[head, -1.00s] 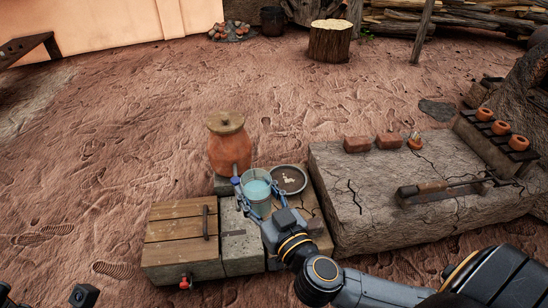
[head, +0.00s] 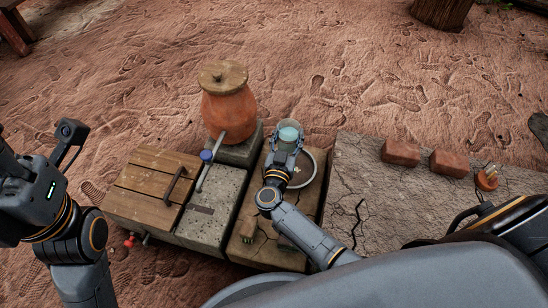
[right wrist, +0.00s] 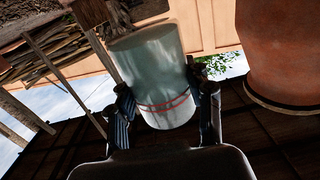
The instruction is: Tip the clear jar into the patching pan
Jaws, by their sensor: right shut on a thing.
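The clear jar (head: 289,131) holds pale bluish contents. My right gripper (head: 287,144) is shut around it, over the far left part of the pan in the head view. In the right wrist view the jar (right wrist: 155,75) sits between both fingers (right wrist: 163,110), with red lines around it. I cannot tell how far it tilts. The round patching pan (head: 313,167) rests on the stone block; my gripper hides its left part, and light bits show inside. My left arm's end (head: 45,190) is raised at the left, its fingers not shown.
A lidded clay pot (head: 230,110) with a blue-handled tap (head: 206,156) stands left of the jar. A wooden-lidded box (head: 150,190) is at front left. Bricks (head: 401,152) and a small orange pot (head: 487,179) sit on the cracked slab (head: 370,190) at right.

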